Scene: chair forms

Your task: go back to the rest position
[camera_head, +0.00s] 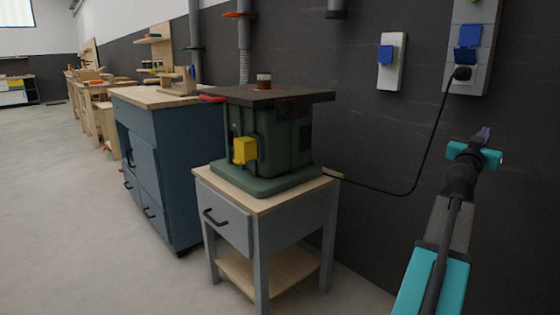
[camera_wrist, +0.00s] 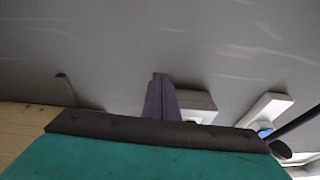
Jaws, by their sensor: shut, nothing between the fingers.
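My gripper (camera_head: 485,134) is at the right of the head view, raised in front of the dark wall, with teal parts and small purple fingers. In the wrist view its purple fingers (camera_wrist: 161,98) are together, with nothing between them. It touches nothing that I can see.
A green machine (camera_head: 268,140) stands on a small grey table (camera_head: 228,222) with a drawer. Its black cable (camera_head: 414,180) runs to a wall socket panel (camera_head: 470,45). A second socket (camera_head: 391,62) is beside it. A blue cabinet (camera_head: 160,160) stands behind. The floor at left (camera_head: 60,220) is clear.

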